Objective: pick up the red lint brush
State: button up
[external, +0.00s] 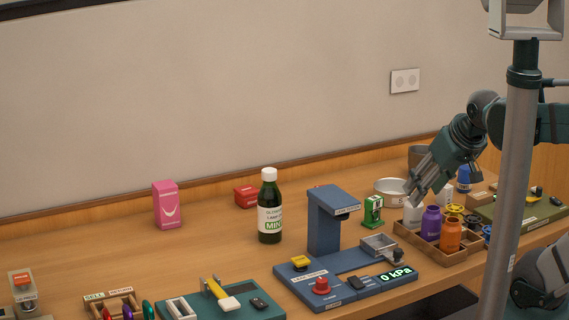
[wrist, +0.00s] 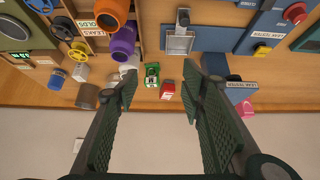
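I cannot tell for sure which thing is the red lint brush. A small red item with a pale label (wrist: 167,90) shows between my fingers in the wrist view, beside a green dispenser-like item (wrist: 152,75). In the external view a red block (external: 246,196) lies near the wall, left of the dark bottle; I cannot tell whether the two are the same. My gripper (external: 421,190) is raised at the right above the bench, near the wooden tray. In the wrist view its fingers (wrist: 158,108) are wide apart with nothing between the pads.
The blue leak tester (external: 325,225) stands mid-bench, with the tall dark bottle (external: 270,208) to its left. A wooden tray (external: 462,258) holds purple and orange bottles. A pink box (external: 166,205) stands farther left. The bench between pink box and bottle is mostly clear.

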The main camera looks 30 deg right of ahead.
dwell(0.3)
jog(key=o, duration=1.2)
jog(key=shift+o, duration=0.2)
